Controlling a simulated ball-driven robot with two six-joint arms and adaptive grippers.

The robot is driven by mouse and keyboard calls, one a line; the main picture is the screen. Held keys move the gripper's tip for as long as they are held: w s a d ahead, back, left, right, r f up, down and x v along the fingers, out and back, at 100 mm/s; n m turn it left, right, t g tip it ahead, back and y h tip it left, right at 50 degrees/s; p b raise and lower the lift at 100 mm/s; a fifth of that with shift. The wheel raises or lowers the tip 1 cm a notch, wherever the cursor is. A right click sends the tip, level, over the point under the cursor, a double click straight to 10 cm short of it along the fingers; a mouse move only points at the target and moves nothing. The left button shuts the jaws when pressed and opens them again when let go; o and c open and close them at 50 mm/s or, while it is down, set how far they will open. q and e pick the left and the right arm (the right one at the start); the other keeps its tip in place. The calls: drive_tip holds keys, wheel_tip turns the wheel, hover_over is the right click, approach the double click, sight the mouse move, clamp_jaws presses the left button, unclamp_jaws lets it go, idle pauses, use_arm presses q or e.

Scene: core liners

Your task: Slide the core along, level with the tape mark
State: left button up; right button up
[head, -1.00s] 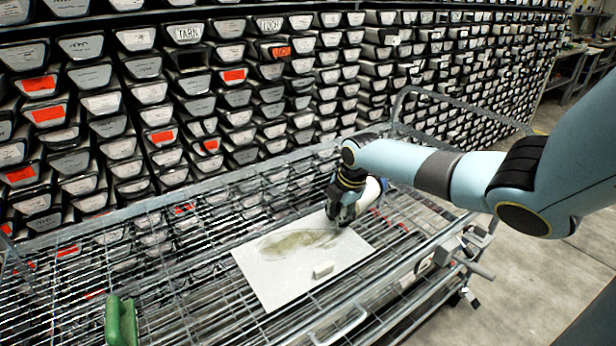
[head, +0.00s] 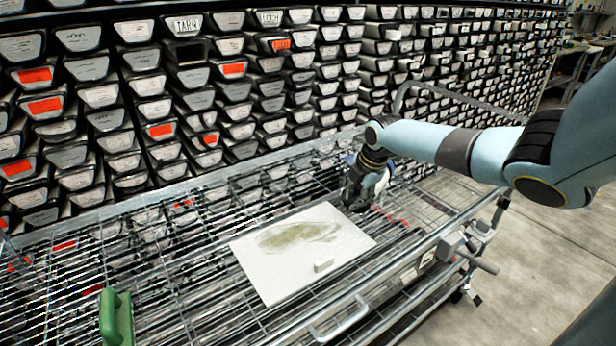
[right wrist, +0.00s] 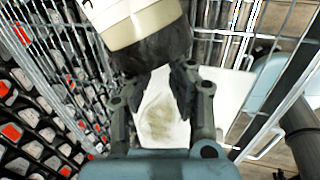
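The core (right wrist: 135,20) is a pale cylinder with a tan band and a dark end, at the top of the right wrist view. Its pale side also shows beside the gripper in the head view (head: 376,181). My right gripper (right wrist: 155,85) has its fingers part-way apart, with the tips against the dark end of the core. In the head view the right gripper (head: 357,192) is low over the cart, beyond the far right corner of the white board. I cannot make out the tape mark. My left gripper is not in view.
A green-handled tool (head: 116,318) is at the front left. Shelves of labelled core boxes (head: 150,110) stand close behind. Floor is clear at right.

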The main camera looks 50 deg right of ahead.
sight(379, 188)
drive_tip(key=shift+s+d+f+b, duration=0.1)
drive_tip(key=shift+s+d+b, duration=0.15)
drive_tip(key=shift+d+b, duration=0.55)
drive_tip(key=shift+s+d+b, duration=0.25)
drive_tip(key=shift+d+b, duration=0.05)
drive_tip(key=shift+d, duration=0.95)
drive_tip(key=shift+s+d+b, duration=0.2)
drive_tip(key=shift+d+b, duration=0.45)
drive_tip(key=shift+d, duration=0.25)
drive_tip(key=shift+s+d+b, duration=0.2)
drive_tip(key=shift+d+b, duration=0.5)
drive_tip(key=shift+d, duration=0.2)
drive_tip(key=shift+s+d+b, duration=0.2)
drive_tip(key=shift+d+b, duration=0.45)
drive_tip(key=shift+d, duration=0.25)
drive_tip(key=shift+a, duration=0.15)
drive_tip(key=shift+w+a+p, duration=0.2)
drive_tip(key=shift+a+p, duration=0.7)
drive_tip(key=shift+a, duration=0.05)
wheel_tip(379, 188, up, 9)
drive_tip(key=p, duration=0.7)
